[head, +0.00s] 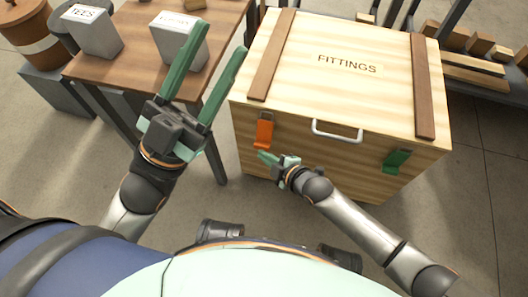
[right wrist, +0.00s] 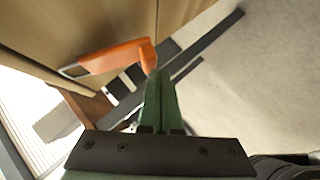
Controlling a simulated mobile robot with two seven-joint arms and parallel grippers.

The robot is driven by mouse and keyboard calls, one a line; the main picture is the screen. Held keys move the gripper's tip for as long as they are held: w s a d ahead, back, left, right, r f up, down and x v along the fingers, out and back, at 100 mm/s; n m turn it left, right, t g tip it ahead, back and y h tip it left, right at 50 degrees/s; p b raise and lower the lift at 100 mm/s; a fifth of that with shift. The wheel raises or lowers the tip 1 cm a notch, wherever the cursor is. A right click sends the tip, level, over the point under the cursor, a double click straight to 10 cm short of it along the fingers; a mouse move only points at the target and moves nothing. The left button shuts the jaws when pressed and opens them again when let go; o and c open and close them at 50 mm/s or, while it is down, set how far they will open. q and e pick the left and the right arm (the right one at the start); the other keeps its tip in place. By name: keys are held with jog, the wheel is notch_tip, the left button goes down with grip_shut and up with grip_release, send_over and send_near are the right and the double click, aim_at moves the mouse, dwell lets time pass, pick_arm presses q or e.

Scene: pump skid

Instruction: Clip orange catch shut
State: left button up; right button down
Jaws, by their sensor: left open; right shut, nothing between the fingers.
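The orange catch (head: 264,132) is on the front of the wooden FITTINGS crate (head: 300,140), left of the white handle. In the right wrist view the orange catch (right wrist: 115,57) sticks out from the crate face, with a metal loop at its far end. My right gripper (head: 263,156) is shut and empty, just below the catch in the head view. In the right wrist view its fingertips (right wrist: 157,75) are close to the catch's near end; I cannot tell whether they touch. My left gripper (head: 217,62) is open and empty, raised in front of the brown table.
A green catch (head: 397,161) is at the right of the crate front, and a white handle (head: 337,131) is between the catches. The crate lid is down. The brown table (head: 133,50) with two labelled bins stands left. A rack with wooden blocks (head: 480,45) stands behind right.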

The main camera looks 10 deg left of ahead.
jog(key=shift+w+f, duration=0.15)
jog(key=shift+r+p, duration=0.85)
jog(key=shift+p, duration=0.05)
